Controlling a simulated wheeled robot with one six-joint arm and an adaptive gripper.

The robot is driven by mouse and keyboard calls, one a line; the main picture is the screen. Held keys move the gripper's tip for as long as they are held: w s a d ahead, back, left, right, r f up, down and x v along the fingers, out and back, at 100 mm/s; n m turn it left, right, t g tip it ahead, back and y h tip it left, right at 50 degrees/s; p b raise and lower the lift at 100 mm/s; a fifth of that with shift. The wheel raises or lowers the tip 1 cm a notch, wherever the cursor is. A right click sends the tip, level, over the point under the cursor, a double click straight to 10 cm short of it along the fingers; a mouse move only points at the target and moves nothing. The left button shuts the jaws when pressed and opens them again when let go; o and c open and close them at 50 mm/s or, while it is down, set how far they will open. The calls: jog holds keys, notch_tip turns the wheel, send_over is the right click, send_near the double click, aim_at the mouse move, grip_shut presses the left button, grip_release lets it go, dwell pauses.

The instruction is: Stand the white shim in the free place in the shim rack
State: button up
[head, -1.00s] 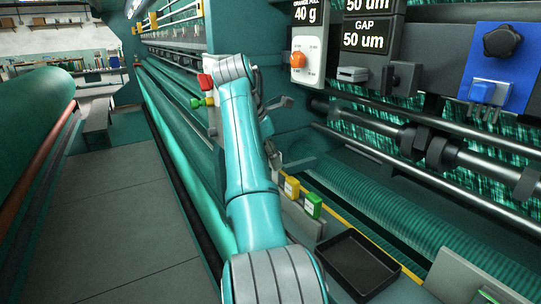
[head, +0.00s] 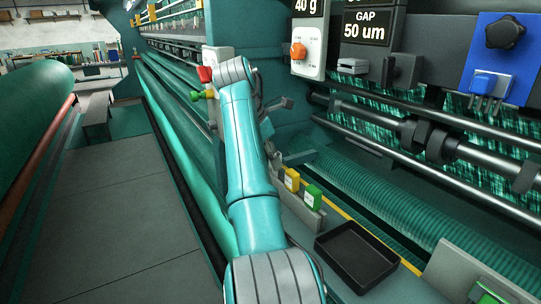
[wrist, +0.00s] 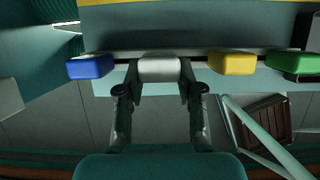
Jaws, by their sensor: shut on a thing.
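My gripper (wrist: 161,84) is shut on the white shim (wrist: 160,70), which shows between its two fingers in the wrist view. The shim is in line with the row of coloured shims, in the gap between the blue shim (wrist: 90,66) and the yellow shim (wrist: 232,64). The green shim (wrist: 293,65) is further right. I cannot tell whether the white shim's lower end is in the rack or above it. In the head view the shim rack (head: 309,219) holds the yellow (head: 292,180) and green shims; my arm hides the gripper and white shim.
A black empty tray (head: 357,256) lies just right of the rack. Roller bars and a shaft (head: 440,145) run along the machine at the right. A blue block with a black knob (head: 501,60) hangs above them. The floor aisle (head: 120,210) at left is clear.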

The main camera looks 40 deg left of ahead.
jog(key=shift+f, duration=1)
jog(key=o, duration=1.2)
notch_tip(320, 180, up, 10)
